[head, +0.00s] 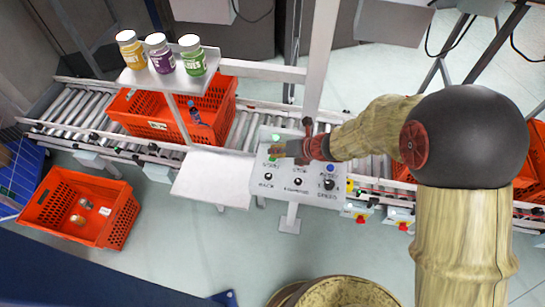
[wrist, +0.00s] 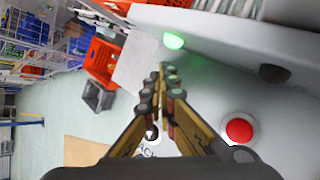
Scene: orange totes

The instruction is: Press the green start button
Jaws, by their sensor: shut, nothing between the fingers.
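The control panel (head: 310,190) stands beside the conveyor, its sloped face carrying buttons, knobs and labels. My gripper (head: 274,151) is shut and empty over the panel's upper left; it also shows in the wrist view (wrist: 165,70). A bit of the green start button (head: 272,159) shows just below the fingertips in the head view. In the wrist view the fingers seem to cover it. I cannot tell whether the fingertips touch it. A lit green lamp (wrist: 173,41) sits beyond the fingertips and also shows in the head view (head: 276,137).
A red button (wrist: 239,130) and a dark lamp (wrist: 274,73) lie right of the fingers. A blue button (head: 330,168) is on the panel's right. An orange tote (head: 160,118) rests on the roller conveyor. A shelf (head: 170,80) holds three jars. Another tote (head: 60,215) stands lower left.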

